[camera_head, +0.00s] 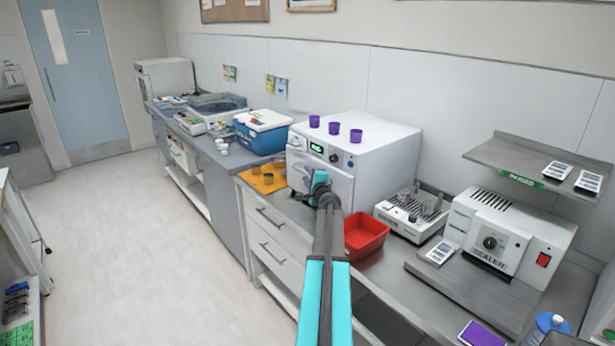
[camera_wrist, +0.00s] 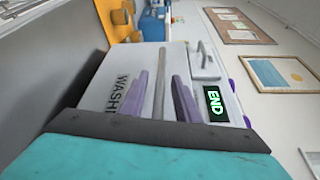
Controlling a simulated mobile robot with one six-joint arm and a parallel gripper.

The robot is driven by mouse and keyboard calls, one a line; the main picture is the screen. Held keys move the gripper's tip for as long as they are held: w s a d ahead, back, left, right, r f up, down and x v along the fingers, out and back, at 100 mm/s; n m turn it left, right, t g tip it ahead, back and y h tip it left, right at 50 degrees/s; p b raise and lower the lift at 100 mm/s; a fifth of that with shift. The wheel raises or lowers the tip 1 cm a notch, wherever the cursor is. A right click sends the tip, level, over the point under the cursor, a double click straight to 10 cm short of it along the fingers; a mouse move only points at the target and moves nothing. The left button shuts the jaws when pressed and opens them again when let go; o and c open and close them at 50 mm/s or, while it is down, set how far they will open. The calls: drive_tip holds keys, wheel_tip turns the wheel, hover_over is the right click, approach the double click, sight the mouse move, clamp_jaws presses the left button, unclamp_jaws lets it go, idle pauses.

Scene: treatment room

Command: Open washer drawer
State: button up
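The washer (camera_head: 385,150) is a white box on the counter with a lit green display, which reads END in the wrist view (camera_wrist: 215,103). Its front drawer (camera_wrist: 118,92) bears lettering starting WASH and looks closed. A long grey bar handle (camera_wrist: 161,70) runs along the drawer front. My gripper (camera_head: 318,180) is at the washer front and hides part of it in the head view. In the wrist view my gripper (camera_wrist: 160,78) is open, its two purple-grey fingers on either side of the handle with gaps showing. I cannot tell how far they reach past the bar.
Purple cups (camera_head: 356,135) stand on the washer. An orange mat (camera_head: 258,180) with small cups lies left of it, before a blue cooler (camera_head: 262,133). A red bin (camera_head: 364,237) sits right of my arm, near a sealer (camera_head: 505,235). The floor (camera_head: 150,240) at left is clear.

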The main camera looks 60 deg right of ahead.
clamp_jaws()
drive_tip(key=shift+a, duration=0.1)
